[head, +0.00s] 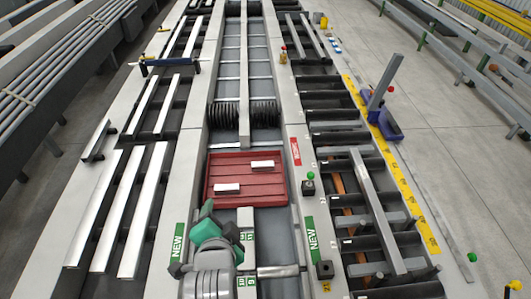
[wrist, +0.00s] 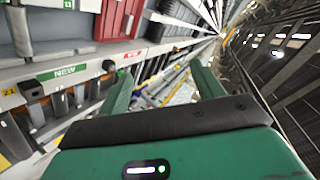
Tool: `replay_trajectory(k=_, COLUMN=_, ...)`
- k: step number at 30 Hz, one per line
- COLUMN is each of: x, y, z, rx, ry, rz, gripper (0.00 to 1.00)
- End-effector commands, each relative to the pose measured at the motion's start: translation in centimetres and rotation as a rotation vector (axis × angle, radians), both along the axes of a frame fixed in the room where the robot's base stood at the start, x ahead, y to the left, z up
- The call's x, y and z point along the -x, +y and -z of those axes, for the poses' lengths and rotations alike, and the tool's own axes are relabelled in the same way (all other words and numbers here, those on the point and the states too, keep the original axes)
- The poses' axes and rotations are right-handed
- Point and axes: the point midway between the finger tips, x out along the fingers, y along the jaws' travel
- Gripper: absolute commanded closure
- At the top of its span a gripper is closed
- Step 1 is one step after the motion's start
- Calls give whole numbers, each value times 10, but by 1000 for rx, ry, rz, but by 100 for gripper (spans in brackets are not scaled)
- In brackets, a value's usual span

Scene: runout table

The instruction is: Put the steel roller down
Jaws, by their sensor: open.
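My gripper (head: 222,222) is green and hangs low over the left side of the middle lane, just in front of the red tray. In the wrist view its two green fingers stand apart (wrist: 164,88), with nothing held between them. I cannot single out the steel roller with certainty. A short grey cylinder (wrist: 18,30) shows at the upper left of the wrist view, apart from the fingers. A pale upright piece (head: 245,217) stands beside my gripper in the head view, partly hidden by it.
The red tray (head: 212,190) holds two pale blocks. Black rollers (head: 345,200) line the right lane, with a long grey bar (head: 376,205) across several. Pale bars (head: 145,210) lie on the left racks. Green NEW signs (head: 311,239) mark the lane edges.

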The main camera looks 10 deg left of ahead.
Motion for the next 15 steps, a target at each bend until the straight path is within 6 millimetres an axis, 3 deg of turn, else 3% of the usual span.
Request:
replay_trajectory(k=1, x=-11, y=-18, z=-58, rx=56, ry=-153, rz=-10, gripper=33)
replay_trajectory(k=4, x=-12, y=-59, z=-173, rx=236, ry=-464, rz=-8, gripper=33)
replay_trajectory(k=6, x=4, y=-87, z=-248, rx=383, ry=-667, rz=28, gripper=33)
replay_trajectory(k=9, x=41, y=-121, z=-333, rx=593, ry=-899, rz=112, gripper=33)
replay_trajectory(k=12, x=78, y=-144, z=-387, rx=758, ry=-1045, rz=197, gripper=33)
replay_trajectory(k=15, x=101, y=-154, z=-413, rx=855, ry=-1120, rz=253, gripper=33)
